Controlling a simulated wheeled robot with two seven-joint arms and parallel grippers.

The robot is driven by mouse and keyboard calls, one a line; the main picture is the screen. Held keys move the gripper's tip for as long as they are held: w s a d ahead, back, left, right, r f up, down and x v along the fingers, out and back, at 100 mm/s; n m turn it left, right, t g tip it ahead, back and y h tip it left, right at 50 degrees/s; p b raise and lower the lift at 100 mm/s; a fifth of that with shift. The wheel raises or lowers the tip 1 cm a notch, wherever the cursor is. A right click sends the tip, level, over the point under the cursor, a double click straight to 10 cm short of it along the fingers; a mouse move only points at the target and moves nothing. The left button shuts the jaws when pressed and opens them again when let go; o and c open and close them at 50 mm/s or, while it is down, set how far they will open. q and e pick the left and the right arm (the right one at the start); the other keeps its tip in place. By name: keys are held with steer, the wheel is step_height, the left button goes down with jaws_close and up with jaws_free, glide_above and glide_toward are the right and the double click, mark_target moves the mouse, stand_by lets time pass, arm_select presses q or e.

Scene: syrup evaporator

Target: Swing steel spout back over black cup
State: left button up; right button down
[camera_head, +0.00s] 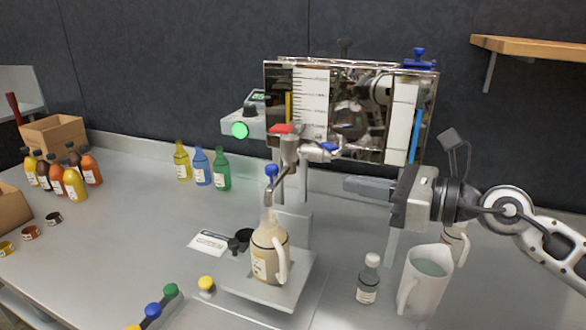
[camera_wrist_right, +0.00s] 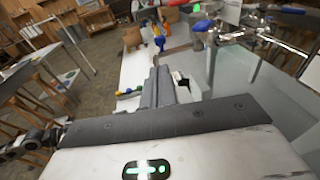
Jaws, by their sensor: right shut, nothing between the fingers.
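The steel spout (camera_head: 279,187) hangs from the valve under the steel evaporator pan (camera_head: 345,125). Its tip points down at the mouth of a beige jug (camera_head: 264,250), not over the black cup. The black cup (camera_head: 243,236) sits low beside the jug, on its left, partly hidden by it. My right gripper (camera_head: 348,186) is shut and empty, level with the spout and apart from it on the right, fingers pointing left. In the right wrist view its fingers (camera_wrist_right: 158,84) are together, with the steel valve fittings (camera_wrist_right: 238,34) at upper right. My left gripper is not in view.
The jug stands on a steel platform (camera_head: 288,292). A small clear bottle (camera_head: 368,279) and a white pitcher (camera_head: 425,282) stand below my right gripper. Coloured bottles (camera_head: 201,167) line the back. The counter's left middle is clear.

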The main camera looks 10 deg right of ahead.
mark_target(277, 170)
steer(key=p+x, duration=0.3)
steer(key=x, duration=0.8)
steer(key=shift+a, duration=0.15)
steer(key=shift+w+a+f, duration=0.1)
steer(key=shift+w+a, duration=0.3)
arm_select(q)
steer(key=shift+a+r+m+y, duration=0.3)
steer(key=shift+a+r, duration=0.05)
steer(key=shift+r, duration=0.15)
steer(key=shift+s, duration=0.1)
arm_select(e)
steer(key=shift+w, duration=0.1)
